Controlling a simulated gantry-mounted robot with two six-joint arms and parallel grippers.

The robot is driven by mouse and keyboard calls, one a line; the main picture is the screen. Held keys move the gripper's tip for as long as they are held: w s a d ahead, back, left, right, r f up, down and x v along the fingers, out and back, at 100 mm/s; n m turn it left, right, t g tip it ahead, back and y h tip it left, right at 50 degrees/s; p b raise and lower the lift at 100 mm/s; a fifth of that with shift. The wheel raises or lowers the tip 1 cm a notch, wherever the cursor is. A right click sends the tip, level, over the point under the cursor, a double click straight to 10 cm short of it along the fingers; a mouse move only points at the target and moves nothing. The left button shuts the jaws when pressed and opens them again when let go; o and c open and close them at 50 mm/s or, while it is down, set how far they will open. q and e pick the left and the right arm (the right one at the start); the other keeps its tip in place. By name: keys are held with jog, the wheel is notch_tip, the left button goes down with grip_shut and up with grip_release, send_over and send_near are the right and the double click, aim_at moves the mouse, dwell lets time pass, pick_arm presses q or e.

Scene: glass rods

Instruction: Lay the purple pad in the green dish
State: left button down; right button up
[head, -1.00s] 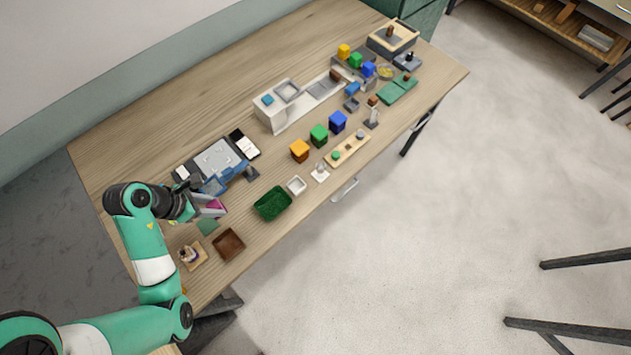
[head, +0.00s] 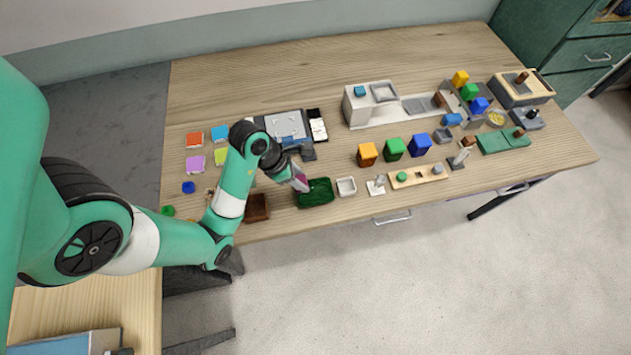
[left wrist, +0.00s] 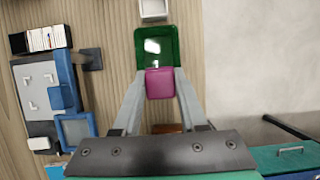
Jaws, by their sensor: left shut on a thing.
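My left gripper (head: 300,184) is shut on the purple pad (left wrist: 160,83), seen between its fingertips in the left wrist view. In the head view the held pad shows as a small magenta patch beside the left edge of the green dish (head: 320,192). In the left wrist view the pad overlaps the near edge of the dish (left wrist: 146,46). I cannot tell whether the pad touches it. The dish is a dark green rectangular tray and looks empty. My right gripper is not in view.
A brown tray (head: 257,208) lies left of the dish, and a small white tray (head: 346,186) lies right of it. A grey and blue device (head: 287,126) stands behind. Coloured squares, including a light purple one (head: 195,164), lie at the left.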

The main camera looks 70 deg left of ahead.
pick_arm(q)
jog(key=b+x, duration=0.1)
jog(key=x, duration=0.1)
jog(key=b+x, duration=0.2)
jog(key=x, duration=0.1)
jog(key=shift+w+a, duration=0.15)
jog(key=shift+w, duration=0.15)
jog(key=shift+w+f, duration=0.15)
jog(key=shift+w, duration=0.3)
jog(key=b+x, duration=0.3)
jog(key=shift+f+b, duration=0.4)
jog(key=shift+s+f, duration=0.2)
jog(key=shift+s, duration=0.05)
jog(key=shift+r, duration=0.15)
jog(key=shift+f, duration=0.25)
jog(key=c, duration=0.7)
grip_release()
jog(key=shift+r, duration=0.1)
jog(key=shift+c, duration=0.2)
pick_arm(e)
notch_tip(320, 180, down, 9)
